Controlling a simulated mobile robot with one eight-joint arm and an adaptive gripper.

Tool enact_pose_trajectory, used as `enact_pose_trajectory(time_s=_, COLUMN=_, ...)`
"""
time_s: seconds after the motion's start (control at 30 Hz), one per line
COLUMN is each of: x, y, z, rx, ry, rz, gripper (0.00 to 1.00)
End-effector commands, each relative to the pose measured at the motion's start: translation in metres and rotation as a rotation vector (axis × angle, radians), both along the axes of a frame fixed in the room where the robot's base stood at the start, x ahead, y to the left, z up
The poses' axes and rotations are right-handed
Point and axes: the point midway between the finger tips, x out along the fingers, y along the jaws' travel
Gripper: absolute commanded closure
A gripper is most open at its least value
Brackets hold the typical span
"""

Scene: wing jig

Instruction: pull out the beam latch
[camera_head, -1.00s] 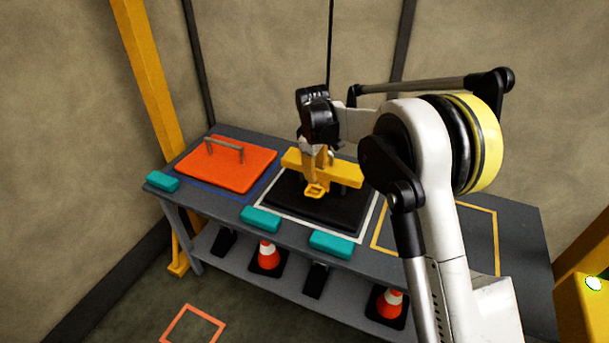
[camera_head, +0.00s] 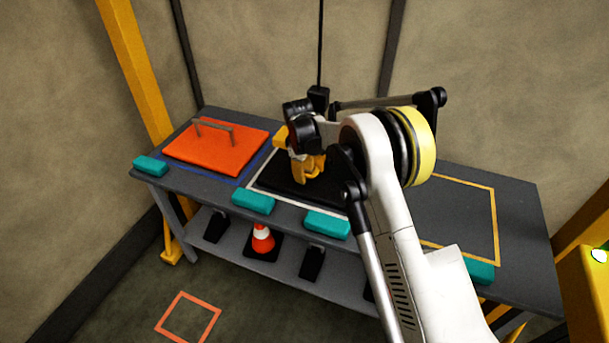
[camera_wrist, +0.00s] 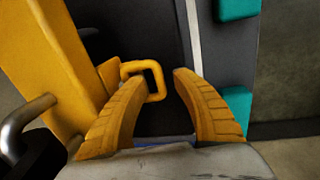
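The yellow beam (camera_head: 281,136) stands on the black base plate (camera_head: 276,182) in the middle of the bench, mostly hidden behind my arm. In the wrist view the beam (camera_wrist: 58,55) fills the upper left. The latch shows there as a yellow loop handle (camera_wrist: 156,78) sticking out from the beam's side. My gripper (camera_wrist: 160,84) is open; its two yellow fingers stand on either side of the loop, with a clear gap to the right finger. I cannot tell whether the left finger touches it. In the head view my gripper (camera_head: 308,168) hides the latch.
An orange plate (camera_head: 214,148) with a grey handle lies at the bench's left. Teal blocks (camera_head: 253,201) line its front edge. A yellow-outlined area (camera_head: 465,210) on the right looks clear. A traffic cone (camera_head: 263,239) stands on the lower shelf. A curved grey bar (camera_wrist: 22,123) is left of my fingers.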

Motion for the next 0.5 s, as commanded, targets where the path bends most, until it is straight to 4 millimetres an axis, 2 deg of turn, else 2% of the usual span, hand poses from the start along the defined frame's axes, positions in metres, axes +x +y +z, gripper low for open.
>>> enact_pose_trajectory(time_s=0.2, x=0.0001, y=-0.0002, z=0.0, rx=0.0, ry=0.0, rz=0.0, gripper=0.67)
enact_pose_trajectory(time_s=0.23, x=0.0001, y=-0.0002, z=0.0001, rx=0.0, ry=0.0, rz=0.0, gripper=0.71)
enact_pose_trajectory(time_s=0.3, x=0.0001, y=-0.0002, z=0.0001, rx=0.0, ry=0.0, rz=0.0, gripper=0.92)
enact_pose_trajectory(time_s=0.33, x=0.0001, y=-0.0002, z=0.0001, rx=0.0, ry=0.0, rz=0.0, gripper=1.0)
enact_pose_trajectory(time_s=0.5, x=0.0, y=-0.0002, z=-0.0001, rx=0.0, ry=0.0, rz=0.0, gripper=1.0)
